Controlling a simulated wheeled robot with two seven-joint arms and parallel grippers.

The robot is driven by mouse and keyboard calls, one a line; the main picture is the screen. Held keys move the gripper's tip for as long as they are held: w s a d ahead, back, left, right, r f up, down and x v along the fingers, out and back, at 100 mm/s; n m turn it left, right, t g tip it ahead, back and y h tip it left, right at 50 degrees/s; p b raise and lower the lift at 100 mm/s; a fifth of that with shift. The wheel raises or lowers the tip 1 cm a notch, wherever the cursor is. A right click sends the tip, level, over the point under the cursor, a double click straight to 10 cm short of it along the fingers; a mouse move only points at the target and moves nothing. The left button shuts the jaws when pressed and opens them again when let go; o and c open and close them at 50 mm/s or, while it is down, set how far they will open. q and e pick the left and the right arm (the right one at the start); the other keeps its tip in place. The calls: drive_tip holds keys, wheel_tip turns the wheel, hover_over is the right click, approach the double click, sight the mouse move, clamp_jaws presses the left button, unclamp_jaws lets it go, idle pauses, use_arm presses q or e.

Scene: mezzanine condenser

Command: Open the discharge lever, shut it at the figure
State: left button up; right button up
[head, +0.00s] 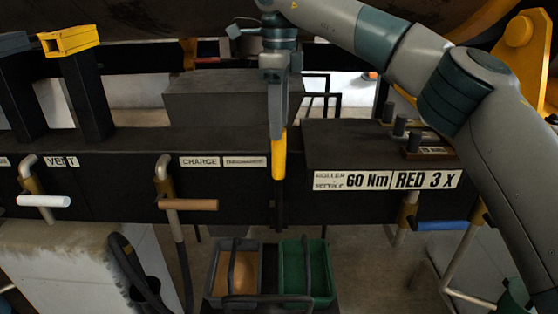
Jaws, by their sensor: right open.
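Several valve levers hang along the front of the dark bench. A white-handled lever (45,201) is under the VENT label (62,161), and a brown-handled lever (188,204) is under the CHARGE label (200,161). A blue-handled lever (441,225) sits at the right, on a brass-coloured valve. My right gripper (278,132) is open and points down at the bench front, between the brown and blue handles. A yellow upright bar (279,157) shows directly below its fingers; contact is unclear. My left gripper is out of view.
A grey tray (212,283) and a green tray (328,278) stand below the bench. Black posts stand at the left, one with a yellow top (68,40). A dark hose (130,263) hangs at lower left.

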sight(279, 162)
wheel_tip(279, 162, down, 6)
drive_tip(key=shift+f+p, duration=0.1)
drive_tip(key=shift+p, duration=0.6)
wheel_tip(279, 162, down, 3)
drive_tip(key=shift+f+p, duration=0.2)
drive_tip(key=shift+p, duration=0.25)
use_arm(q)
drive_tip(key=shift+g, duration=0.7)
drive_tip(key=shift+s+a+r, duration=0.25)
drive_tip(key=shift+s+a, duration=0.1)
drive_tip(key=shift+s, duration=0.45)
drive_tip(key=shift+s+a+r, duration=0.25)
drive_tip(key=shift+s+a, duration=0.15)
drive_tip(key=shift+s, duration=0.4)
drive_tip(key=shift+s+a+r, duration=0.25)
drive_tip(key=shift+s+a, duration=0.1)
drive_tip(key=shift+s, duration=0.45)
use_arm(e)
drive_tip(key=shift+f, duration=0.65)
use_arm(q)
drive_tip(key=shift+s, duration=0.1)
use_arm(e)
clamp_jaws()
